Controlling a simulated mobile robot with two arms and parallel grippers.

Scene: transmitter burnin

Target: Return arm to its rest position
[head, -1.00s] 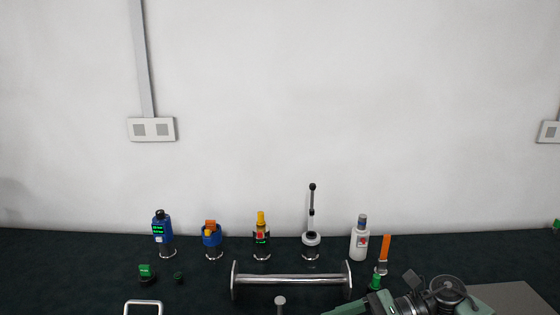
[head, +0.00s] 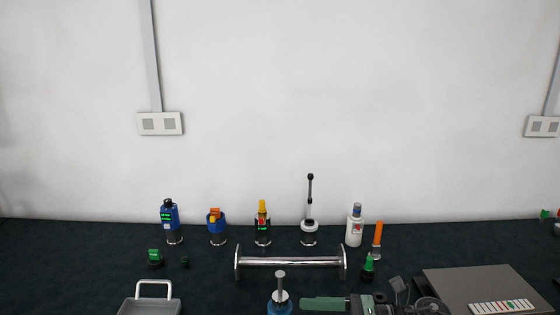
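My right arm comes in at the lower right edge of the head view, partly cut off by the bottom. Its gripper, with green finger surfaces (head: 324,304), points left, low in front of the metal bar. I see the fingers side-on, so I cannot tell whether they are open or shut. I see nothing clearly held in them. My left arm and gripper are not in view.
A metal bar on end plates (head: 290,262) stands mid-table, with a blue-based post (head: 280,294) in front. Several transmitters, including a blue one (head: 171,218), line the back. A grey tray (head: 150,306) is lower left; a grey box (head: 480,286) is right.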

